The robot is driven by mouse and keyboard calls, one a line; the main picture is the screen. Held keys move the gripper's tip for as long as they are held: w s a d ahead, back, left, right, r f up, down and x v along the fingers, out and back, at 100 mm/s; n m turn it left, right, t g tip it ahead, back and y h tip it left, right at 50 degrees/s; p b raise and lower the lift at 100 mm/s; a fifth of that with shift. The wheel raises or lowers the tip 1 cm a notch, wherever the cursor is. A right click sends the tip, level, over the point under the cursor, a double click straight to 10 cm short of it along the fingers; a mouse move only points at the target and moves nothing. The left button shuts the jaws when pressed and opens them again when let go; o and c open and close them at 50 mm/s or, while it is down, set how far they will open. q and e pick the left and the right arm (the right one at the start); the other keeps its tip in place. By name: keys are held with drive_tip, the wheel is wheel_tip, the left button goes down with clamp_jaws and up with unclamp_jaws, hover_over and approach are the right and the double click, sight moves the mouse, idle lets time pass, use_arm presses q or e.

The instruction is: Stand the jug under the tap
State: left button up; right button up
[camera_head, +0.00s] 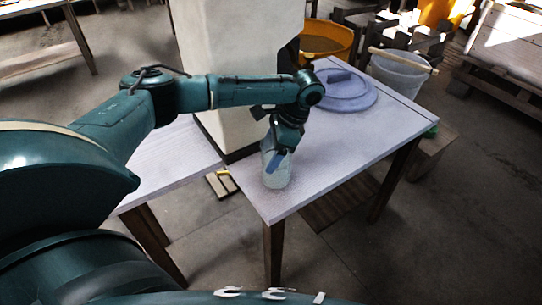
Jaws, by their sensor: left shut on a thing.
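The pale, translucent jug (275,179) is upright at the near left part of the right-hand table (330,170). My left gripper (277,160) comes down from above and is shut on the jug's upper part, hiding some of it. I cannot tell whether the jug's base touches the tabletop. A small brass-coloured piece (225,172), which may be the tap, shows low beside the tall white block (235,70), left of the jug. My right gripper is not in view.
A blue-grey round lid (345,92) lies at the table's far side. Behind it stand a yellow tub (327,39) and a white bucket (400,74) with a stick across it. The table's middle and right are clear. Another table top (165,165) is at left.

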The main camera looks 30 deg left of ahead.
use_arm(q)
drive_tip(key=shift+f, duration=0.8)
drive_tip(key=o, duration=1)
drive_tip(key=shift+f, duration=0.1)
drive_tip(key=shift+o, duration=0.2)
drive_tip(key=v, duration=1.2)
